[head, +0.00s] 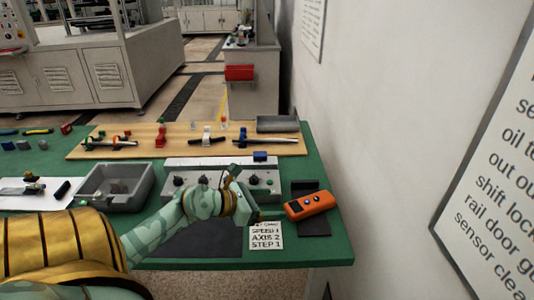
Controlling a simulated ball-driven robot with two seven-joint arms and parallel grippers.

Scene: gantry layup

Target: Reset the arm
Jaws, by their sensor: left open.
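My left arm comes in from the lower left, patterned green and gold. Its gripper (246,203) is open over the front of the green table (330,240). It is in front of a grey control box with dark knobs (262,181) and hides part of it. I see nothing held between the fingers, though they are small in the picture. My right gripper is not in view.
An orange handheld device (311,204) lies right of my gripper, near a printed card (265,236). A grey tray (147,190) stands left. A wooden board (180,129) with tools lies behind. A white wall (380,130) bounds the right.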

